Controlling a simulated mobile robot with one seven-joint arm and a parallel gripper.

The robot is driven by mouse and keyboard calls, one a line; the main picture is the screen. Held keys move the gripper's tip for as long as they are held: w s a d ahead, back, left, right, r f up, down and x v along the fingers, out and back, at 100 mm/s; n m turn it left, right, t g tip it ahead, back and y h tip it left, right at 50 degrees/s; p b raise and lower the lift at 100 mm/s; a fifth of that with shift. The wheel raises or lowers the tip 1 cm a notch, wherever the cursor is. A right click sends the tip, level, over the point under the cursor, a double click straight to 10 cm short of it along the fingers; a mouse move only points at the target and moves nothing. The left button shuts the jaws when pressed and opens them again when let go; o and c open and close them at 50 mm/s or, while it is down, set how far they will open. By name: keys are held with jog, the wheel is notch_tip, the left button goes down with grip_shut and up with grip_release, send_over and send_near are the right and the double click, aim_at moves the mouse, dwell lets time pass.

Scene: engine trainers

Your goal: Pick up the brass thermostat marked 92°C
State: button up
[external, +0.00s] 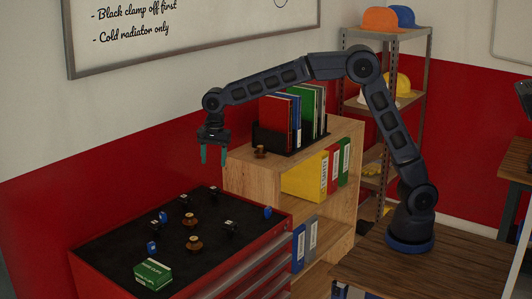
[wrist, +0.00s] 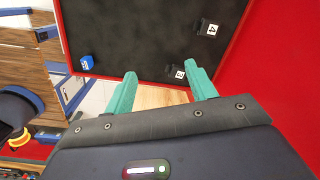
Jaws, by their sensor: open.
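Two brass thermostats stand on the black top of the red tool cabinet in the external view, one nearer the back (external: 190,220) and one nearer the front (external: 194,243). A third small brass-coloured piece (external: 260,152) sits on top of the wooden shelf unit. No 92°C marking is readable on any of them. My gripper (external: 213,157) is open and empty, with teal fingers pointing down, high above the back part of the cabinet. In the wrist view its fingers (wrist: 161,69) are spread apart with nothing between them. No brass thermostat is discernible on the cabinet top there.
The cabinet top (external: 120,240) also bears small black pieces with white number labels (wrist: 208,27), blue pieces (external: 267,212) and a green box (external: 153,274). The wooden shelf unit (external: 235,178) holds folders and a black file holder (external: 272,139). A wall rises behind the cabinet.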

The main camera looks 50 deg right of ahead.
aim_at(189, 215)
jog(key=a+f, duration=0.2)
jog(key=a, duration=0.2)
jog(key=a+f+m, duration=0.1)
jog(key=a+f, duration=0.2)
jog(key=a, duration=0.1)
jog(key=a+f+m, duration=0.1)
jog(key=a+f, duration=0.2)
jog(key=a, duration=0.2)
jog(key=shift+a+f+h, duration=0.1)
jog(key=shift+f+h, duration=0.05)
jog(key=shift+h, duration=0.15)
notch_tip(189, 215, down, 6)
jog(key=shift+r, duration=0.15)
jog(key=shift+w+f, duration=0.15)
jog(key=shift+f, duration=1.15)
jog(key=shift+w+f, duration=0.15)
jog(key=shift+f, duration=1.15)
jog(key=c, duration=0.7)
jog(key=shift+o, duration=0.2)
jog(key=shift+a+r, duration=0.1)
jog(key=shift+r, duration=0.05)
